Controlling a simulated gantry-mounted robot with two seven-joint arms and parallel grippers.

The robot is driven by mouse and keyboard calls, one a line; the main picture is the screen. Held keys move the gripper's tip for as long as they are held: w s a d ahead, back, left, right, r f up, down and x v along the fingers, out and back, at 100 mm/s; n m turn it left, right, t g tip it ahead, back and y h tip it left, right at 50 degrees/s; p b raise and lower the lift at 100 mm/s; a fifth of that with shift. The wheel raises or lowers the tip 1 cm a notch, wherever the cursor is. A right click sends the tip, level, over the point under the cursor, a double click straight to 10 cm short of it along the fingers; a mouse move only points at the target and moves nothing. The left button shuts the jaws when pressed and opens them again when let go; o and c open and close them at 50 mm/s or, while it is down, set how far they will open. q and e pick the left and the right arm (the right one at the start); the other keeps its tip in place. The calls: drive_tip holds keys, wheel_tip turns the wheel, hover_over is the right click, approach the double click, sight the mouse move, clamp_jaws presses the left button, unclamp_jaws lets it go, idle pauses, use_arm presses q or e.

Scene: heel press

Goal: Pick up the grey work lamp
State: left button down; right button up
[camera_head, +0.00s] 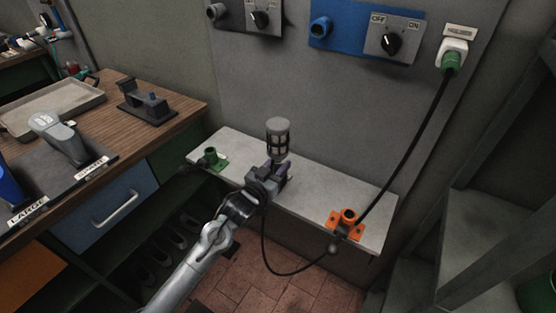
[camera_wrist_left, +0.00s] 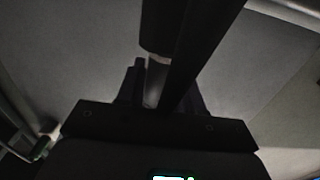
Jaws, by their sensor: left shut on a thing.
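The grey work lamp (camera_head: 277,131), with a caged head, is upright above the pale shelf (camera_head: 312,200) by the grey wall. My left gripper (camera_head: 276,172) is shut on the lamp just below its head. The gripper hides the lower part, so I cannot tell whether the lamp touches the shelf. In the left wrist view, which is dark, the jaws (camera_wrist_left: 157,85) are close together around a grey piece. My right gripper is not in view.
A black cable (camera_head: 412,139) runs from a green plug (camera_head: 450,62) past an orange holder (camera_head: 346,221), then loops below the shelf edge. A green holder (camera_head: 211,158) is at the shelf's left. A wooden bench (camera_head: 120,115) stands left; switch panels (camera_head: 352,27) are above.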

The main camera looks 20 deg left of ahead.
sight(274, 160)
use_arm(q)
drive_tip(key=shift+r+p, duration=0.3)
drive_tip(key=shift+r, duration=0.55)
wheel_tip(274, 160, up, 2)
drive_tip(key=shift+r+p, duration=0.25)
drive_tip(key=shift+p, duration=0.3)
drive_tip(key=d+r+p, duration=0.2)
drive_tip(key=d+r, duration=0.4)
drive_tip(key=d, duration=0.5)
drive_tip(key=shift+d+r+p, duration=0.35)
drive_tip(key=shift+r+p, duration=0.05)
drive_tip(key=shift+s+r, duration=0.1)
drive_tip(key=shift+r, duration=0.05)
drive_tip(key=shift+r+p, duration=1.85)
drive_tip(key=shift+p, duration=0.45)
